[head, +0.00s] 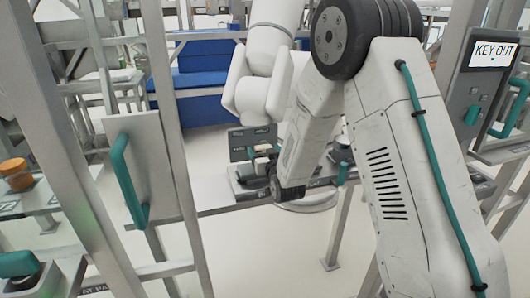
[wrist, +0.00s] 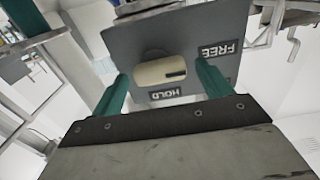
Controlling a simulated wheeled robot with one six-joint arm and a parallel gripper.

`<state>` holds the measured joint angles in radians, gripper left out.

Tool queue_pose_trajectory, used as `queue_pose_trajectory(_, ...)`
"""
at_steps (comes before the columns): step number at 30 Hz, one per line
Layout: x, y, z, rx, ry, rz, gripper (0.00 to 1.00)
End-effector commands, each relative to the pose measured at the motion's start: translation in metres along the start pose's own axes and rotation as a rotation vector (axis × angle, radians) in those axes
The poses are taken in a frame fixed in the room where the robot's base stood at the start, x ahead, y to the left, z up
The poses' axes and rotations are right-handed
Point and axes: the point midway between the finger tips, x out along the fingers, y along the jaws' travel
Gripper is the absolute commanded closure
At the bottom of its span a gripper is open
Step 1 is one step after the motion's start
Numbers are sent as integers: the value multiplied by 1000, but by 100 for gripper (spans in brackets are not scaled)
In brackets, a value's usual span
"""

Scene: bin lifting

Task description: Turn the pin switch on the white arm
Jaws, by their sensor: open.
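The pin switch is a beige rounded knob (wrist: 155,70) with a dark slot, on a grey plate (wrist: 190,40) marked FREE and HOLD; the lettering is upside down in the wrist view. My gripper (wrist: 161,75) is open, with one green finger on each side of the knob. I cannot tell whether either finger touches it. In the head view the white arm (head: 262,65) hangs down above the dark labelled plate (head: 243,145). My own arm partly covers that area, and my fingertips are hard to make out there.
A metal frame post with a panel and green handle (head: 125,172) stands at left. A KEY OUT panel (head: 493,54) with a green handle is at right. A blue bin (head: 205,80) stands behind. An orange jar (head: 15,172) sits at far left.

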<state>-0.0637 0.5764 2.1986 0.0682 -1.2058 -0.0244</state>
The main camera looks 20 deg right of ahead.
Motion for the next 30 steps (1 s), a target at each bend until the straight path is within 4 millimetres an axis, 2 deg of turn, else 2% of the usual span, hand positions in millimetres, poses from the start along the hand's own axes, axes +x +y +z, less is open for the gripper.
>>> queue_pose_trajectory(5,0,0,0,0,0,0,22)
queue_pose_trajectory(8,0,0,0,0,-1,0,44)
queue_pose_trajectory(10,0,0,0,0,-1,0,64)
queue_pose_trajectory(11,0,0,0,0,-1,0,67)
queue_pose_trajectory(20,0,0,0,23,-1,0,66)
queue_pose_trajectory(30,0,1,0,216,-1,1,66)
